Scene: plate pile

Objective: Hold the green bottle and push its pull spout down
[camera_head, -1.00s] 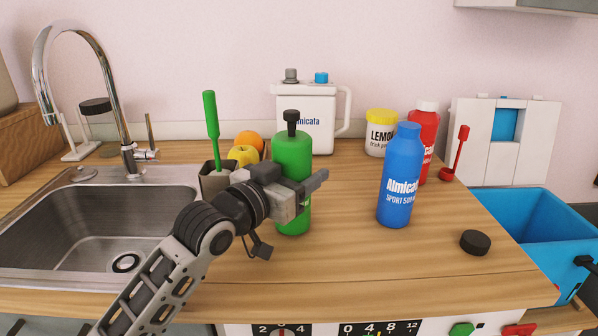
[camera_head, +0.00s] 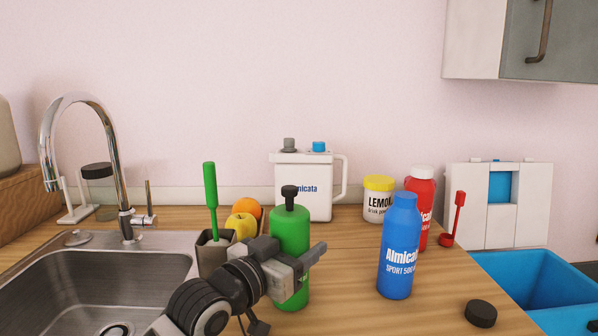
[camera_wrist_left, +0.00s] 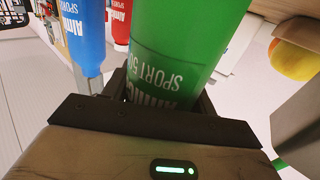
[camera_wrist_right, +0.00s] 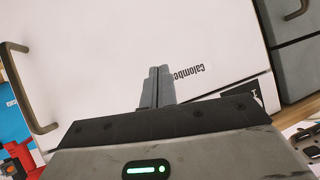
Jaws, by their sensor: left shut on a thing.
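The green bottle (camera_head: 289,228) stands upright at the counter's middle, its black pull spout (camera_head: 290,196) sticking up on a thin stem. My left gripper (camera_head: 300,262) is shut around the bottle's body from the front; the bottle also fills the middle of the left wrist view (camera_wrist_left: 185,45). Whether the bottle's base touches the counter is hard to tell. My right gripper (camera_wrist_right: 157,86) shows only in its own wrist view, its fingers together with nothing between them, facing a white cabinet front.
A blue bottle (camera_head: 399,250), red bottle (camera_head: 421,190) and yellow-lidded jar (camera_head: 378,200) stand to the right. A black disc (camera_head: 481,313) lies near the right edge. A white jug (camera_head: 303,185) stands behind, fruit and a green-handled brush (camera_head: 210,185) left, beside the sink (camera_head: 95,285).

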